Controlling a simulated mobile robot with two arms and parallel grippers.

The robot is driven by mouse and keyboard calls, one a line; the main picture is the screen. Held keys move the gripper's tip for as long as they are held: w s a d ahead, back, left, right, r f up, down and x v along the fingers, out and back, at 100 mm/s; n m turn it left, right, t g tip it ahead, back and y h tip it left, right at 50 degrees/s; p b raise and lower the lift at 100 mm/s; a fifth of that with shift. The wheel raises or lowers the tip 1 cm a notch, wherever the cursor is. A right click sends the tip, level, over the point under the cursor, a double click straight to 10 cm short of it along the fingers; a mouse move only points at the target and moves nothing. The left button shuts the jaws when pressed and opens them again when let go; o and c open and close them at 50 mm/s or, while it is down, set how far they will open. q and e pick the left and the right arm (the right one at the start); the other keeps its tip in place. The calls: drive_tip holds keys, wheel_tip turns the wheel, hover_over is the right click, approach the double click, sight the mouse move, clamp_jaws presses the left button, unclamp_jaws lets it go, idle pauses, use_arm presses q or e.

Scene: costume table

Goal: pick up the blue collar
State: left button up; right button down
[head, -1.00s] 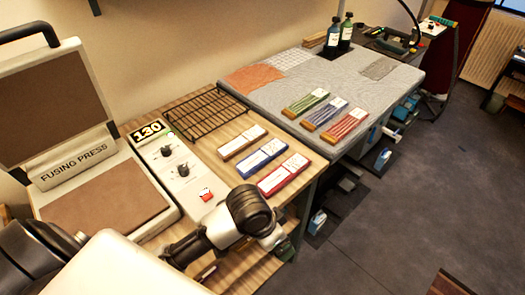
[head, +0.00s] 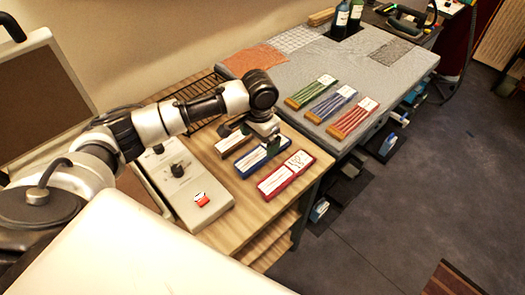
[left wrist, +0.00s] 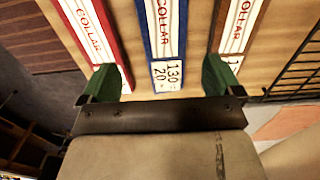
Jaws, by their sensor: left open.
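The blue collar (head: 248,168) is a flat blue-edged strip with a white face, lying on the wooden table between the brown collar (head: 230,143) and the red collar (head: 274,184). My left gripper (head: 258,140) is over the far end of the blue collar and hides part of it. In the left wrist view the blue collar (left wrist: 164,30) runs between the two green fingertips (left wrist: 160,80) of my open, empty gripper. One fingertip overlaps the end of the red collar (left wrist: 92,35), the other the end of the brown collar (left wrist: 238,30). The fingertips' height above them is unclear. My right gripper is out of view.
The control panel with a red switch (head: 201,200) is left of the collars. A black wire rack (head: 200,90) lies behind my arm. The grey table (head: 290,75) on the right holds green, blue and red bundles. Bare wood (head: 215,160) shows beside the strips.

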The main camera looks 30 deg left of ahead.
sight(259, 154)
use_arm(q)
drive_tip(key=shift+w+a+f+p, duration=0.15)
drive_tip(key=shift+f+p, duration=0.15)
drive_tip(key=shift+f, duration=1.45)
drive_tip(key=shift+w+a+f+p, duration=0.1)
drive_tip(key=shift+f+p, duration=0.15)
drive_tip(key=shift+f, duration=1.45)
drive_tip(key=c, duration=1)
drive_tip(key=shift+r, duration=0.15)
